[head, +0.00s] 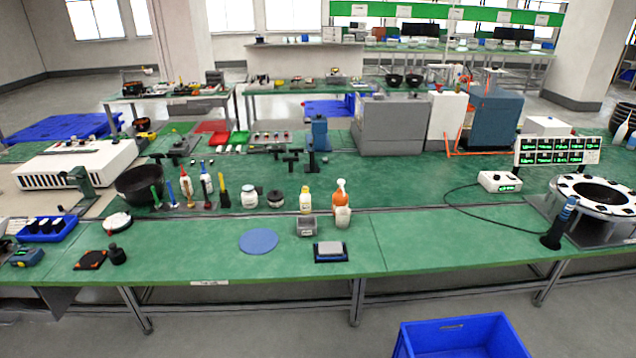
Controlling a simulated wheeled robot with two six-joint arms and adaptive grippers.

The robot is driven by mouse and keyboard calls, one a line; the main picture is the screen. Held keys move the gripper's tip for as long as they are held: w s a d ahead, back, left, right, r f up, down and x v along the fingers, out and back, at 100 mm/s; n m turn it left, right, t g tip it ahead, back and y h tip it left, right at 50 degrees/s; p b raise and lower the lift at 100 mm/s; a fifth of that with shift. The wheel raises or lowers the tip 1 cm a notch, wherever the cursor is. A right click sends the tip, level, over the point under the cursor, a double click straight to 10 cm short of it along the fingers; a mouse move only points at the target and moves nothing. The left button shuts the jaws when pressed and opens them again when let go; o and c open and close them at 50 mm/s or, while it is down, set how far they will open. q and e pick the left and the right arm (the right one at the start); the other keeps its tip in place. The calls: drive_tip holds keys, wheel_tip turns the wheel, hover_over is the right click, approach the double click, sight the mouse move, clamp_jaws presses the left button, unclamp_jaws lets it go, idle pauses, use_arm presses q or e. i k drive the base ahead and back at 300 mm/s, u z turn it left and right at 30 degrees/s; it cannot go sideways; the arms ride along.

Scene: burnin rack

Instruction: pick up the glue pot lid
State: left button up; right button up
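A small white jar (249,198) with a light top stands on the green bench, left of centre. Neither of my grippers is in view.
Bottles and brushes (205,188) stand left of the jars. An orange bottle (340,194), a grey bin (306,226) and a black-and-blue pad (331,251) are to the right. A blue crate (460,337) is on the floor. The bench right of centre has free room.

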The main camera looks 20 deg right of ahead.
sight(276, 195)
drive_tip(key=z, duration=0.3)
drive_tip(key=i, duration=1.05)
drive_tip(key=u, duration=0.1)
